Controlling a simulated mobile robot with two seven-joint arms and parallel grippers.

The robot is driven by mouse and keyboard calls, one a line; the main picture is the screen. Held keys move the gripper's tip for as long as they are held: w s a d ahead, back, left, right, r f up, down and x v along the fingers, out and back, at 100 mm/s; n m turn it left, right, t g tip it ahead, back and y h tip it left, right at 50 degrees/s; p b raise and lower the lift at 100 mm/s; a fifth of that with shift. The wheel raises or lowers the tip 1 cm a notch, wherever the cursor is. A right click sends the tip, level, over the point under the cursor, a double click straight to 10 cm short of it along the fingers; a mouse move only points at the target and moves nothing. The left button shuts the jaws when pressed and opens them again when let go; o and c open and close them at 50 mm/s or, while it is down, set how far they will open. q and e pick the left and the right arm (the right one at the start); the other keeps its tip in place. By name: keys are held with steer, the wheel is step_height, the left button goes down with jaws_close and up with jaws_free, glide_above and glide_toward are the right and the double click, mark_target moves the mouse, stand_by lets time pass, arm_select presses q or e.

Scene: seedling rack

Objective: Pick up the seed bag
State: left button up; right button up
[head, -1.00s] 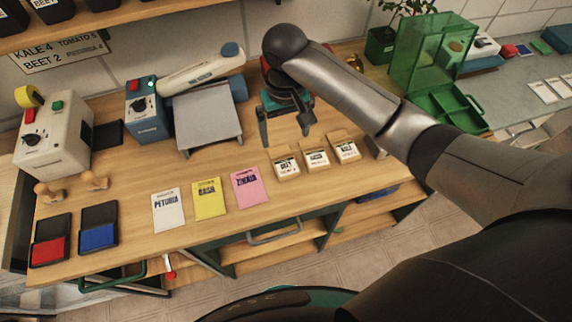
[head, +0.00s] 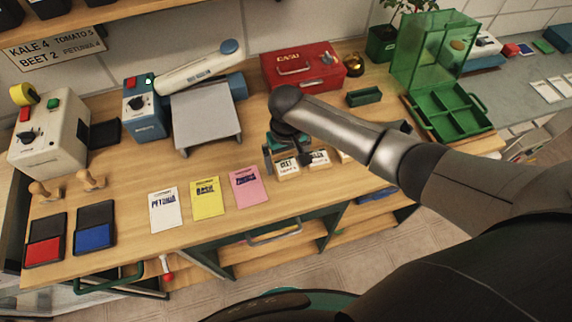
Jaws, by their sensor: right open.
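Several things could be the seed bag. Three small tan bags with white labels stand in a row at mid-table: the left one (head: 287,170), the middle one (head: 319,160) and the right one (head: 345,157), which is mostly hidden by my right arm. Three flat packets lie to their left: white PETUNIA (head: 165,210), yellow BASIL (head: 207,199) and pink ZINNIA (head: 246,188). My right gripper (head: 287,162) is open and points down at the left tan bag, partly hidden by its own arm. Contact cannot be told. My left gripper is not in view.
Behind my right arm are a red box (head: 303,66), a small green tray (head: 364,97) and a green divided tray (head: 450,118). A grey stand (head: 205,118) is left of the gripper. Ink pads (head: 95,235) lie at the front left.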

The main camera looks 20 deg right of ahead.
steer(key=shift+c, duration=0.4)
steer(key=c, duration=1.2)
steer(key=shift+o, duration=0.2)
